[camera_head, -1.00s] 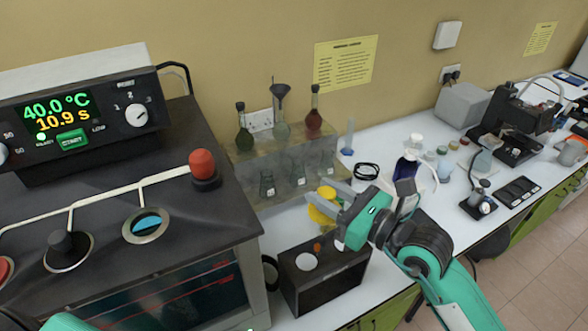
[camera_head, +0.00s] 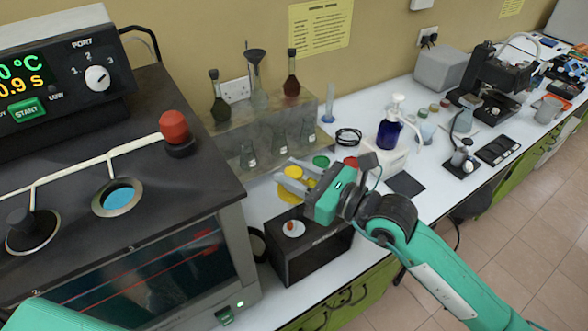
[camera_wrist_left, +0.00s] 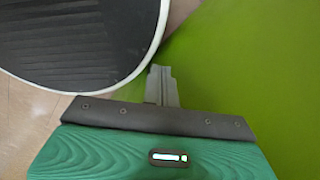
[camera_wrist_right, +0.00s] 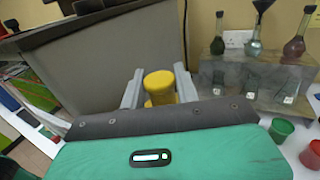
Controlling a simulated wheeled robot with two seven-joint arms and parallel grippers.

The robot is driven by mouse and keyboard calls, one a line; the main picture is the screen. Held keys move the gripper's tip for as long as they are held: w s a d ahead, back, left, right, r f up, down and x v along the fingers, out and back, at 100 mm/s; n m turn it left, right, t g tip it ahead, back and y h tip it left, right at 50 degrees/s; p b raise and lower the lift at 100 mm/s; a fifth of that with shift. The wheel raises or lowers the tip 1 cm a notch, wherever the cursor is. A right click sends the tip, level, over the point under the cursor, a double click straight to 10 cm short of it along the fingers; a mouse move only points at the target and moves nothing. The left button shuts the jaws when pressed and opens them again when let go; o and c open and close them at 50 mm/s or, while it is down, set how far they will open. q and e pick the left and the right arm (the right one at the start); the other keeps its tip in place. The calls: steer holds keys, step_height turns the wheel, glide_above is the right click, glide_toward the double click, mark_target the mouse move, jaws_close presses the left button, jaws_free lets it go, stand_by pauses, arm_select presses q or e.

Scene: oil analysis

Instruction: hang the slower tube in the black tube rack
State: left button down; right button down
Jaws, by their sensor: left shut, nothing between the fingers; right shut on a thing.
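My right gripper (camera_head: 290,181) is shut on a yellow piece (camera_head: 290,194) with a rounded top, just behind and above the black tube rack (camera_head: 312,258). The yellow piece (camera_wrist_right: 158,86) shows between the fingers in the right wrist view; its lower part is hidden, so I cannot tell whether a tube hangs below it. A white disc with an orange-red knob (camera_head: 293,228) sits on the rack's top; the gripper hides part of that top. My left gripper (camera_wrist_right: 0,0) is outside the head view; the left wrist view shows its fingers (camera_wrist_left: 162,85) shut and empty.
The heated bath (camera_head: 120,200) stands left of the rack, with a red knob (camera_head: 174,127) on top. Behind are a flask stand (camera_head: 262,130), a green cup (camera_head: 321,161) and a red cup (camera_head: 351,162). A blue bottle (camera_head: 388,134) stands further right.

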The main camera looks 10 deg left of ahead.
steer(key=b, duration=0.3)
glide_above(300, 218)
steer(key=a, duration=0.1)
steer(key=f, duration=0.4)
steer(key=shift+w+a+f, duration=0.1)
steer(key=shift+w+a, duration=0.1)
steer(key=shift+w, duration=0.15)
step_height(300, 218, down, 4)
steer(key=b, duration=0.2)
steer(key=shift+b, duration=0.4)
steer(key=shift+f+b, duration=1.6)
steer(key=shift+f, duration=0.25)
steer(key=shift+f+b, duration=0.35)
steer(key=shift+f, duration=0.15)
steer(key=c, duration=0.9)
jaws_free()
steer(key=shift+c, duration=0.2)
